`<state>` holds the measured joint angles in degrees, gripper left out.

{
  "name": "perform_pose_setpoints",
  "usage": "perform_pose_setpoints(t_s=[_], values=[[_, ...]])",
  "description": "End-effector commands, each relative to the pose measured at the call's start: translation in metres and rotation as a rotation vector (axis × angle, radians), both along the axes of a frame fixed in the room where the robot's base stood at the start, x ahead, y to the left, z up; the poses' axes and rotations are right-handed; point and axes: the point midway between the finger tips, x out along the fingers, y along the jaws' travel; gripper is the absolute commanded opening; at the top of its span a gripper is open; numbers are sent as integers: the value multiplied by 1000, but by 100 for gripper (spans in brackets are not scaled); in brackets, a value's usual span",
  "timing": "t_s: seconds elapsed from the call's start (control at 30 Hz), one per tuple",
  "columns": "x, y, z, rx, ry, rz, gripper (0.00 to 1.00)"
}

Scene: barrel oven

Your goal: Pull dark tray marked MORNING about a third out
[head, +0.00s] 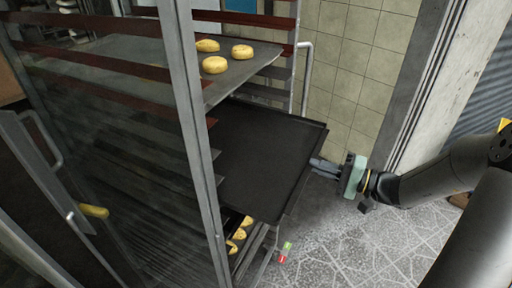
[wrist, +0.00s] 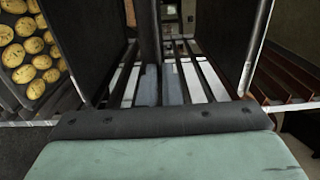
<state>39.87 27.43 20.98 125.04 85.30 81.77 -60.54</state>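A flat dark tray (head: 262,150) sticks part way out of the rack's open side in the head view, level and empty. I cannot read a MORNING mark on it. My gripper (head: 314,164) is at the tray's outer right edge, with its fingers close together and seemingly closed on the lip. In the wrist view the two grey fingers (wrist: 160,86) lie side by side with a narrow dark strip between them. The exact contact is too small to see.
The rack's metal post (head: 190,120) stands left of the tray. Above is a tray with several rolls (head: 214,65); below, rolls show in another tray (head: 239,234) beside a red and green tag (head: 285,252). Tiled floor (head: 350,250) to the right is clear.

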Motion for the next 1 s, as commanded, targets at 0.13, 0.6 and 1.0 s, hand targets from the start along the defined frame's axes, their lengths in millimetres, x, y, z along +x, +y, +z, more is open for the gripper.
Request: perform_pose_setpoints(t_s=[0.13, 0.6, 1.0], values=[[-4, -14, -1, -1, -1, -3, 0], [-18, -47, 0, 0, 0, -1, 10], [-18, -46, 0, 0, 0, 0, 29]])
